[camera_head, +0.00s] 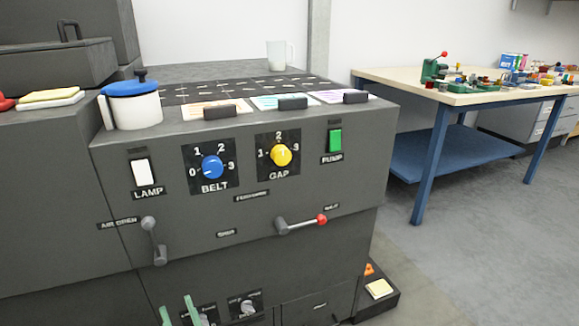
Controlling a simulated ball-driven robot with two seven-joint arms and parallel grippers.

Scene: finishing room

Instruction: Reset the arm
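My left gripper (180,309) shows only as two green fingertips at the bottom left edge of the head view, low in front of the machine's front. The tips stand apart with nothing seen between them, and the rest of the gripper and arm is cut off. My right gripper is out of view. On the dark grey machine (248,215), a lever with a red knob (300,222) points right, and a grey lever (154,240) beside the AIR OPEN label hangs down.
The panel has a white LAMP switch (141,172), blue BELT dial (212,167), yellow GAP dial (281,155) and green PUMP switch (335,140). A blue-lidded white pot (134,110) stands on top.

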